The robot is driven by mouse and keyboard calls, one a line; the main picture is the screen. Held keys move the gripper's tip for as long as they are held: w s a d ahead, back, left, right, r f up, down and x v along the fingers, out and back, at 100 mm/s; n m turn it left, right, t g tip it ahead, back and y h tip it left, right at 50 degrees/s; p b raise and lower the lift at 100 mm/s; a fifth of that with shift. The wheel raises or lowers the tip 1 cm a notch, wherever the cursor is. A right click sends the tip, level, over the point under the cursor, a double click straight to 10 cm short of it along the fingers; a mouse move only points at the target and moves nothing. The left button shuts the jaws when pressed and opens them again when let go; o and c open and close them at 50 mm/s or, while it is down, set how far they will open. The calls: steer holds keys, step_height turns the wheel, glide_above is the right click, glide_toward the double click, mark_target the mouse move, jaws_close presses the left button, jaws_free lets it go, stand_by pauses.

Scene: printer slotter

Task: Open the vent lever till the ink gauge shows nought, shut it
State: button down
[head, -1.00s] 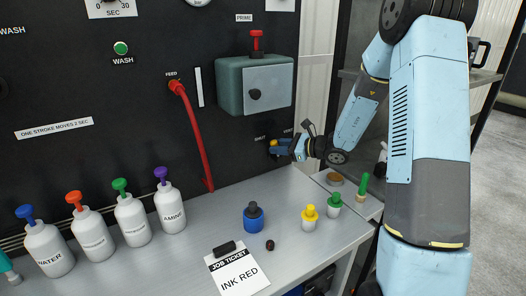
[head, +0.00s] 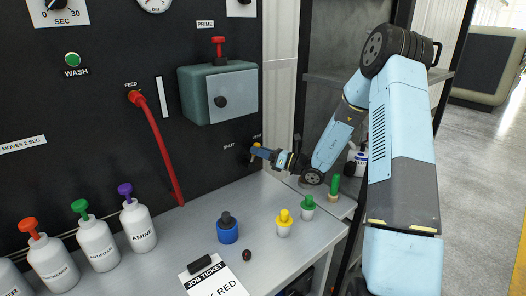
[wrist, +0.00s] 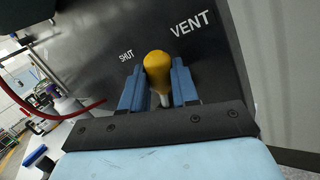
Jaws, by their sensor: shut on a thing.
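The vent lever has a yellow knob (wrist: 157,66) on a pale stem, mounted on the black panel. In the wrist view it stands between the SHUT and VENT labels. My gripper (wrist: 158,88) is shut on it, one blue finger on each side. In the head view my gripper (head: 258,152) is at the panel's lower right, close to the VENT label, and mostly hides the lever. A narrow white vertical strip (head: 159,97) is beside the FEED hose; I cannot tell whether it is the ink gauge. A round dial (head: 155,3) is cut off at the top edge.
Below the panel, the grey bench holds a blue-bodied pot (head: 227,232), a yellow-topped pot (head: 284,224), a green-topped pot (head: 307,207) and a job ticket (head: 215,282). Several pump bottles stand at left. A grey-green box (head: 219,91) is above the lever.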

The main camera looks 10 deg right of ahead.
steer(key=shift+w+d+m+t, duration=0.3)
steer(key=shift+d+m, duration=0.05)
steer(key=shift+m, duration=0.15)
steer(key=c, duration=1)
jaws_free()
steer(key=shift+f, duration=0.15)
steer(key=shift+c, duration=0.2)
steer(key=shift+o, duration=1)
steer(key=shift+a, duration=0.1)
